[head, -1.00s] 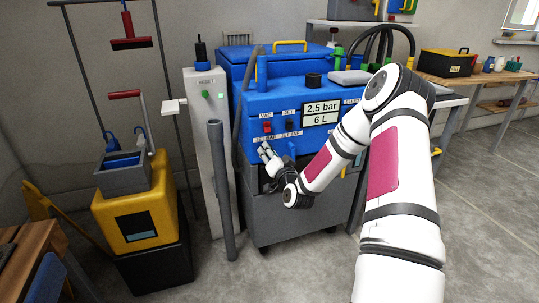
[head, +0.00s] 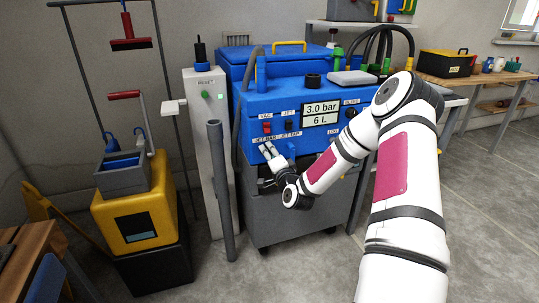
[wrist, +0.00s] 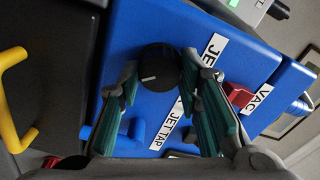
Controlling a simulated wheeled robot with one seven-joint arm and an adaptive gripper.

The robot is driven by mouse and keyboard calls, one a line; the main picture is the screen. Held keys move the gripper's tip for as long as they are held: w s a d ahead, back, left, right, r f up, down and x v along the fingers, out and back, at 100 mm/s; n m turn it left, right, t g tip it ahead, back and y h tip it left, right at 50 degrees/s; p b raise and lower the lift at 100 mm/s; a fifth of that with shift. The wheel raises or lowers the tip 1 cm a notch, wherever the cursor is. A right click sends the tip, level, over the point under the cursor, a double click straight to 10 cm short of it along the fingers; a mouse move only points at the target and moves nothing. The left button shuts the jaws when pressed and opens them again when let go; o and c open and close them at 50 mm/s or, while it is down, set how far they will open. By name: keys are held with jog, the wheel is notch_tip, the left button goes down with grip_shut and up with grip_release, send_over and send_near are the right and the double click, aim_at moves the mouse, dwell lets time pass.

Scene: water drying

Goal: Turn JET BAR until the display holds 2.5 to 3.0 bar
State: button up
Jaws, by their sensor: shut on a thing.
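The blue machine (head: 300,103) carries a display (head: 320,114) that reads 3.0 bar above 6 L. The black JET BAR knob (wrist: 158,65), with a white pointer mark, sits on the blue panel in the wrist view. My gripper (head: 267,150) is at the lower left of this panel; in the wrist view its green-padded fingers (wrist: 163,82) are on either side of the knob, shut on it. The knob is hidden behind the fingers in the head view. A label starting JET (wrist: 214,50) is partly covered by a finger.
A red VAC switch (wrist: 237,94) is close beside the right finger. A grey post (head: 221,190) and a RESET pillar (head: 203,150) stand left of the machine.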

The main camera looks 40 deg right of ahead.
jog(key=o, duration=1.1)
jog(key=shift+o, duration=0.2)
jog(key=shift+s, duration=0.1)
jog(key=v, duration=1.1)
jog(key=shift+s, duration=0.35)
jog(key=shift+a, duration=0.15)
